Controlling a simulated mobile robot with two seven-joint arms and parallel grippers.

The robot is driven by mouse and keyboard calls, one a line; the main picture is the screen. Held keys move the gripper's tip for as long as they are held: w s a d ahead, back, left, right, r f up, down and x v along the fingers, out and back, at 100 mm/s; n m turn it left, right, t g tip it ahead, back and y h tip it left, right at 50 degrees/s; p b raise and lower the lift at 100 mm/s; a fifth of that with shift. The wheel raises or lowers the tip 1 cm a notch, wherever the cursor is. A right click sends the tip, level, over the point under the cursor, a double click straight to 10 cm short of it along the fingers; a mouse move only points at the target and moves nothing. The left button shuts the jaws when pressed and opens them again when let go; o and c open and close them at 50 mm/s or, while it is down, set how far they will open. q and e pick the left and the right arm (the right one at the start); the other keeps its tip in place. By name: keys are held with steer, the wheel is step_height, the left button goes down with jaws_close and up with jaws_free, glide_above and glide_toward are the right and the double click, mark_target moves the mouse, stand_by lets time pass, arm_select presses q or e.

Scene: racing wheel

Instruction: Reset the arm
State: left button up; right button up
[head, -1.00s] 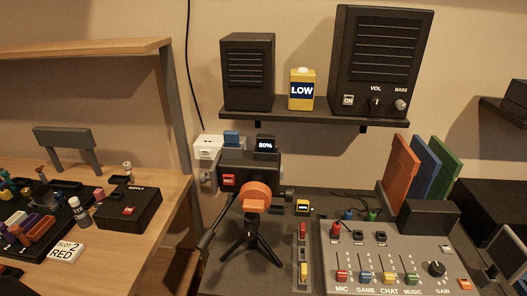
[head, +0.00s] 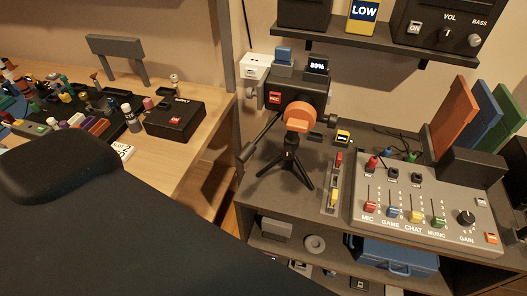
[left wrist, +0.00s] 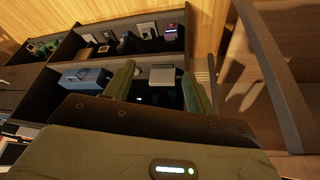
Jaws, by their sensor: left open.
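My left gripper (left wrist: 158,82) shows in the left wrist view with its two fingers apart and nothing between them in its grip. Beyond the fingertips are the shelves of the dark cabinet (left wrist: 65,50). My right gripper is in neither view.
A camera on a tripod (head: 293,150) and a mixer panel (head: 430,205) stand on the dark desk (head: 275,195). A blue case (head: 395,258) lies on the shelf below.

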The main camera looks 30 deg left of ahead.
arm_select(q)
steer(key=shift+w+d+f+t+h, duration=0.3)
steer(key=shift+w+f+t, duration=0.35)
steer(key=shift+t, duration=0.4)
steer(key=shift+w+d+f+t+h, duration=0.2)
steer(key=shift+w+d+f+t, duration=0.2)
steer(key=shift+f+t, duration=0.55)
steer(key=shift+r, duration=0.15)
